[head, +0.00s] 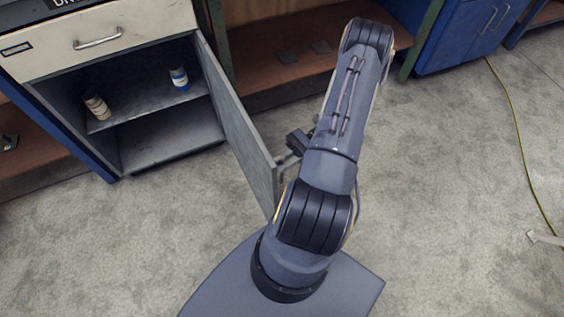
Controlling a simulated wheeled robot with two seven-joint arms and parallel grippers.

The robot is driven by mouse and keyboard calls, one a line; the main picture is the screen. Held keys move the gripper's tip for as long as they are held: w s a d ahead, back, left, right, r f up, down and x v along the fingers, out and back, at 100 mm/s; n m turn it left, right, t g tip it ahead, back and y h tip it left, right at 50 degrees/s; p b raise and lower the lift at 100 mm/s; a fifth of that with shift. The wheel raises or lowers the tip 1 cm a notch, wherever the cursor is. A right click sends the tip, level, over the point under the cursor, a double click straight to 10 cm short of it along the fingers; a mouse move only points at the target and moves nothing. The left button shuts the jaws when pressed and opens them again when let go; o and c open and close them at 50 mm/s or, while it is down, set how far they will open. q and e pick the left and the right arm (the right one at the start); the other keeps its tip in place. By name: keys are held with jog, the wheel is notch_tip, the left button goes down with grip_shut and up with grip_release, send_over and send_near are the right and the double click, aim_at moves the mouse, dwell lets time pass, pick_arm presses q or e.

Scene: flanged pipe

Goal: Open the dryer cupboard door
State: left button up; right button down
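The dryer cupboard (165,140) stands at the upper left under a cream drawer front. Its grey door (238,125) stands wide open, swung out toward me on its right side, and the inside shows. My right arm reaches up the middle of the view and bends back toward the door. Its dark gripper (298,143) is beside the door's outer face, close to the handle (287,160), and mostly hidden behind my arm. I cannot tell whether its fingers touch the handle or are open. My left gripper is out of view.
Two small bottles, one with a blue label (179,78) and one with a brown label (97,106), stand on the cupboard's shelf. The drawer (110,45) above is shut. A blue cabinet (465,35) and a yellow cable (515,125) are at right. The right floor is mostly clear.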

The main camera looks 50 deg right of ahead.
jog(key=c, duration=1.9)
grip_release()
jog(key=shift+v, duration=3.95)
jog(key=shift+s, duration=0.1)
